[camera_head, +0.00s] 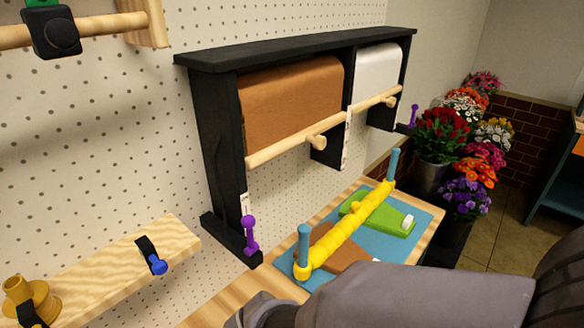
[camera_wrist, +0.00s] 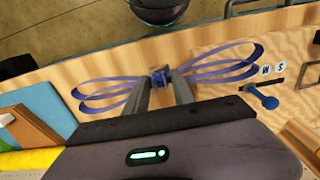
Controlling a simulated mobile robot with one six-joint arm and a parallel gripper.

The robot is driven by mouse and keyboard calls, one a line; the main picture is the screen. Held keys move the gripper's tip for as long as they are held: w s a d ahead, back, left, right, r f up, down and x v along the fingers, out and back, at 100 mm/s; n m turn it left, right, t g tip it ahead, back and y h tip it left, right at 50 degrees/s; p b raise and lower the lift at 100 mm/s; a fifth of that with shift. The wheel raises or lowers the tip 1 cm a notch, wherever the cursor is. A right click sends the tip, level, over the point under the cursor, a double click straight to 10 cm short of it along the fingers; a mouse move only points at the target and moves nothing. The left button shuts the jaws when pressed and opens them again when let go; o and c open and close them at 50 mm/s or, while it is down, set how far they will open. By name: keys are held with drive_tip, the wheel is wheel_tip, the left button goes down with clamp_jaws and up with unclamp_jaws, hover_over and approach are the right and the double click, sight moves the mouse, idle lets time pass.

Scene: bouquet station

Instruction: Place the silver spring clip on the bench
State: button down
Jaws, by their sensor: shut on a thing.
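In the wrist view my gripper (camera_wrist: 160,82) has its two grey fingers closed around the middle of a blue-violet ribbon bow (camera_wrist: 225,67). The bow's loops spread out to the left and right of the fingers, over the wooden bench (camera_wrist: 210,105). I cannot make out a silver spring clip as a separate thing; the small part between the fingertips is mostly hidden by them. In the head view my grey arm covers the lower right, and the gripper does not show. The bench (camera_head: 245,294) shows there below the roll rack.
A black paper-roll rack (camera_head: 222,135) stands behind. A dark round pot (camera_wrist: 158,8) is beyond the bench edge. A blue-knobbed lever (camera_wrist: 262,97) sits at right.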

drive_tip(key=w, duration=0.3)
drive_tip(key=w+f+b, duration=0.1)
drive_tip(key=w, duration=0.2)
drive_tip(key=w+d, duration=0.1)
drive_tip(key=w, duration=0.2)
drive_tip(key=shift+w+d+f, duration=0.1)
drive_tip(key=shift+w+f, duration=0.15)
drive_tip(key=shift+w+f+b, duration=0.15)
drive_tip(key=shift+f+b, duration=0.15)
drive_tip(key=shift+b, duration=0.15)
drive_tip(key=shift+f+b, duration=0.75)
drive_tip(key=shift+f, duration=0.6)
drive_tip(key=shift+f, duration=0.2)
drive_tip(key=c, duration=1.1)
unclamp_jaws()
drive_tip(key=shift+o, duration=0.2)
drive_tip(key=shift+r, duration=0.1)
